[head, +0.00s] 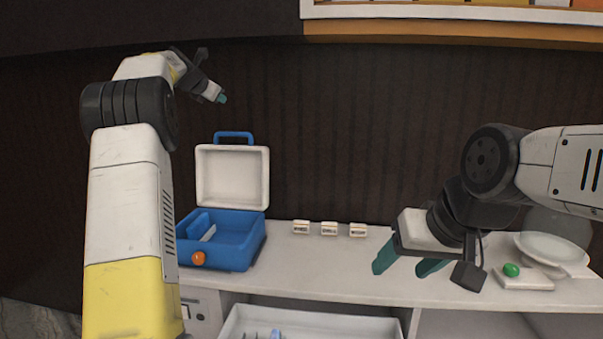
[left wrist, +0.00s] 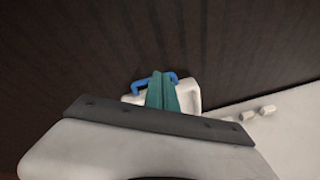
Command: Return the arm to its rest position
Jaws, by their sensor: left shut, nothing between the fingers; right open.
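My left arm rises at the left of the head view and bends over at the top. Its gripper (head: 221,97) is shut and empty, high in front of the dark wall, above the blue box. In the left wrist view the teal fingers (left wrist: 162,92) are together, with the box's white lid and blue handle behind them. My right gripper (head: 408,267) is open and empty, over the counter at the right, with its teal fingers pointing down.
A blue box (head: 241,252) with its white lid (head: 232,178) raised stands at the counter's left. Three small labelled blocks (head: 329,229) stand in a row. A white plate (head: 553,247) and a green ball (head: 511,270) are at the right. A white drawer (head: 310,320) is open below the counter (head: 330,270).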

